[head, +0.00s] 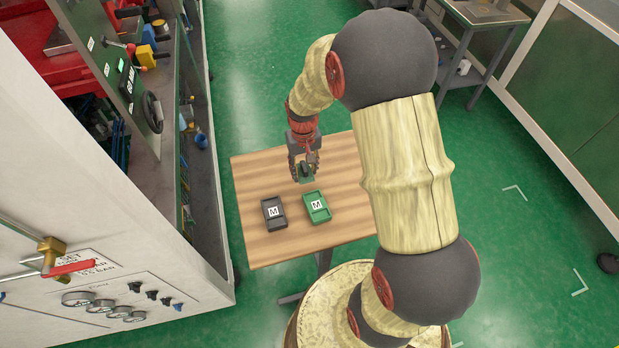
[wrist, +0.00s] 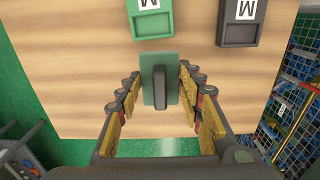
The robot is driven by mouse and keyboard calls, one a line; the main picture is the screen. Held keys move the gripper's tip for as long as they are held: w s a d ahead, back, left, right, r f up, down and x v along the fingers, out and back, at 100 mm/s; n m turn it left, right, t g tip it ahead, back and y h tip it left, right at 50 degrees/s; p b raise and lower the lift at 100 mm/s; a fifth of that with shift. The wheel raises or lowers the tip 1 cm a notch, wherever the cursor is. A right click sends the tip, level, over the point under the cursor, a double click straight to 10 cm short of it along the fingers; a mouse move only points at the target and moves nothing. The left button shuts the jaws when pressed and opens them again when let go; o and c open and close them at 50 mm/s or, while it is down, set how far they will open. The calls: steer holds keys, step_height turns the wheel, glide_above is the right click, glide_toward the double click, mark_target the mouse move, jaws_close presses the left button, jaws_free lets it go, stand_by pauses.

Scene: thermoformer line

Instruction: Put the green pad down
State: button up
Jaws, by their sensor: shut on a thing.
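The green pad (wrist: 153,65) is a flat green plate with a dark upright grip. In the wrist view it is between the fingers of my gripper (wrist: 160,92), which is shut on it. In the head view my gripper (head: 304,167) points down over the wooden table, with the pad (head: 306,179) partly hidden under the fingers. The pad is just beyond the green tray marked M (head: 317,207), which also shows at the top of the wrist view (wrist: 149,24). I cannot tell whether the pad touches the table.
A dark tray marked M (head: 273,213) sits left of the green tray on the wooden table (head: 345,165). Table around and beyond the trays is clear. A large machine (head: 110,215) stands close on the left. A grey side table (head: 485,45) is at the back right.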

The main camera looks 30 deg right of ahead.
mark_target(309, 169)
steer(key=shift+d+f+b, duration=0.3)
steer(key=shift+d+f, duration=0.65)
steer(key=shift+f, duration=0.25)
steer(key=shift+w+d+f+b, duration=0.1)
steer(key=shift+f+b, duration=0.3)
steer(key=shift+f, duration=1.1)
steer(key=shift+f, duration=0.15)
steer(key=o, duration=1.1)
